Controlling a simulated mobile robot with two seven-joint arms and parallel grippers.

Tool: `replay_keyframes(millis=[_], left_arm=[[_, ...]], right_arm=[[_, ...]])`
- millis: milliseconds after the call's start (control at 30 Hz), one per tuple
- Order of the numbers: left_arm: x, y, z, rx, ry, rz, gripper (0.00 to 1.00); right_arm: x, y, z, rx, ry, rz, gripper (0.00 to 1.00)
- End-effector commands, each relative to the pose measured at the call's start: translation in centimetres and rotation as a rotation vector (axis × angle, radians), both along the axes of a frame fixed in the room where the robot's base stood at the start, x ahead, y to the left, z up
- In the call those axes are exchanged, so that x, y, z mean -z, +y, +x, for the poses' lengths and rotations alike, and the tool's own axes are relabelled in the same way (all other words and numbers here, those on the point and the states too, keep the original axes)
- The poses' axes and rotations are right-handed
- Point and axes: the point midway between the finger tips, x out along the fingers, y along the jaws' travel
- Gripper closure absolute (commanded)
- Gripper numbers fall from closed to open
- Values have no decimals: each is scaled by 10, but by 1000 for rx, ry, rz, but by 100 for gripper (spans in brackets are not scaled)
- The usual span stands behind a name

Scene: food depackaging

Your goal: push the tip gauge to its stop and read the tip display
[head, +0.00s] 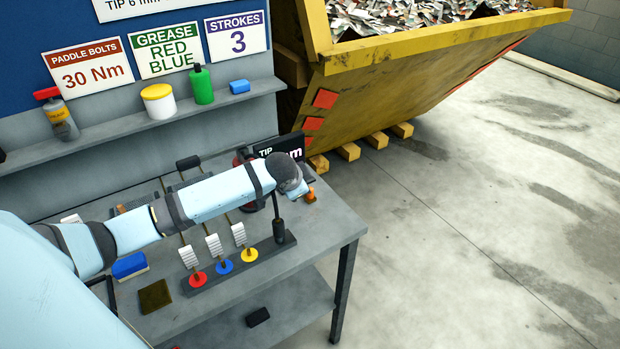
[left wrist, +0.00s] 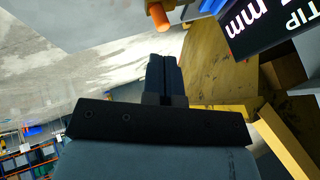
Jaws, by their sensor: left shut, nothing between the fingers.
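The black tip display (head: 285,148) stands at the back right of the bench, partly behind my left wrist. In the left wrist view the tip display (left wrist: 283,28) appears turned over, with "TIP" and "mm" legible; its digit is cut by the frame edge and I cannot read it surely. An orange-ended piece (head: 309,196), perhaps the tip gauge, shows beside my wrist; an orange rod end (left wrist: 160,17) lies ahead of my fingers in the left wrist view, apart from them. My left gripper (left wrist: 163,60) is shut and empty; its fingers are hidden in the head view. My right gripper is not in view.
My left arm passes above a rack with red (head: 198,279), blue and yellow discs. A blue block (head: 130,265) lies at the bench's left. A yellow skip (head: 400,85) stands behind on wooden blocks. The wall shelf (head: 140,128) holds bottles and a tub. Floor at right is clear.

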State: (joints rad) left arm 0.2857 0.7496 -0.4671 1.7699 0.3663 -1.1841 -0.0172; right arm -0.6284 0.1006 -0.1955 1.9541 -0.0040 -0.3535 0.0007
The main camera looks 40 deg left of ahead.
Motion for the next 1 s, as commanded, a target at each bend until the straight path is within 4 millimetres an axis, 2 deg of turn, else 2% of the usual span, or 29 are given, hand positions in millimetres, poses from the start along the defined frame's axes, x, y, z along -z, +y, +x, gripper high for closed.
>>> replay_keyframes(millis=[233,367,467,500,600,700,800,1000], left_arm=[[-1,-2,-1,2,2,-2,100],[12,-26,-20,16,22,-29,100],[29,-65,-59,29,57,-79,100],[36,-83,-80,29,75,-105,100],[44,-121,-136,8,118,-171,100],[43,-144,-188,-37,154,-227,100],[38,-154,-228,-90,184,-263,100],[26,-158,-283,-188,231,-305,100]], right_arm=[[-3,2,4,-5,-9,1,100],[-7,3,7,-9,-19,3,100],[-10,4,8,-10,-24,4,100],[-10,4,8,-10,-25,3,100],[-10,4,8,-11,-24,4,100],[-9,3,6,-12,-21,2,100],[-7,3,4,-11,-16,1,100],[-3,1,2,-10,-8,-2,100]])
